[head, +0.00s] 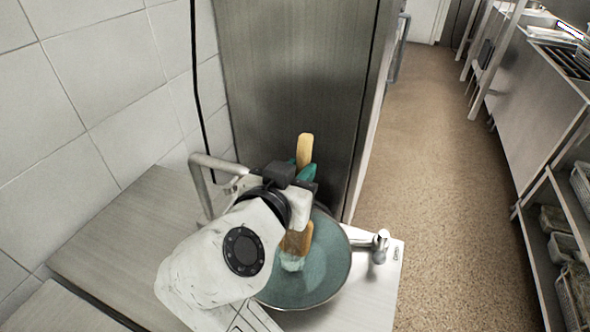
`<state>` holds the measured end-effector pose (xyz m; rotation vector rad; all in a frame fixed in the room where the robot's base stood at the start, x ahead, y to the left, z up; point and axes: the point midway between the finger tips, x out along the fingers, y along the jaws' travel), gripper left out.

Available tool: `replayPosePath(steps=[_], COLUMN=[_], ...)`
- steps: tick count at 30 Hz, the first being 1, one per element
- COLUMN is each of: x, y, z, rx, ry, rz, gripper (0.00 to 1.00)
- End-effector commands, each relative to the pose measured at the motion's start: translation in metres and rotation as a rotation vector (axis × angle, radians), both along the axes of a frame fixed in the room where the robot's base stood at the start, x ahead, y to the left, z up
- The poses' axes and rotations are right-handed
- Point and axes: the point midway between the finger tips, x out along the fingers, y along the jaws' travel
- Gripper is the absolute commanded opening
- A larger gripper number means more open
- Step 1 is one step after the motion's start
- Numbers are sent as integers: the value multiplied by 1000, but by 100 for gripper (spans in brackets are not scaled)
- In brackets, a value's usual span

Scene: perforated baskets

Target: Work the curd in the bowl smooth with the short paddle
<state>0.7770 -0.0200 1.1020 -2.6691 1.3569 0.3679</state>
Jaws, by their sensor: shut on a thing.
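A round teal bowl (327,283) stands on a pale surface in the lower middle of the head view, with its left part hidden behind my arm. My gripper (304,180) is over the bowl's far edge and is shut on the short wooden paddle (304,150). The paddle's top end sticks up above the gripper, and its lower part shows below it. Its lower end reaches down into the bowl, where pale, whitish curd (291,262) shows around the tip. My arm hides part of the curd, so its full extent cannot be told.
A metal tap-like fitting (379,244) stands right of the bowl. A steel cabinet (290,80) rises behind it, and a tiled wall (90,80) is on the left. The floor aisle (440,190) is clear. Shelves with perforated baskets (574,295) line the right.

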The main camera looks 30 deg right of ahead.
Motion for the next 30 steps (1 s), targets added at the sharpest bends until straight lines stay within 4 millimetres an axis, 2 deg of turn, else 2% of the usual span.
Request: replayPosePath(steps=[16,30], x=[10,-2], y=[6,-4], z=[4,2], rx=[-2,-3], ry=[0,-1], rz=[-1,-2], gripper=[0,0])
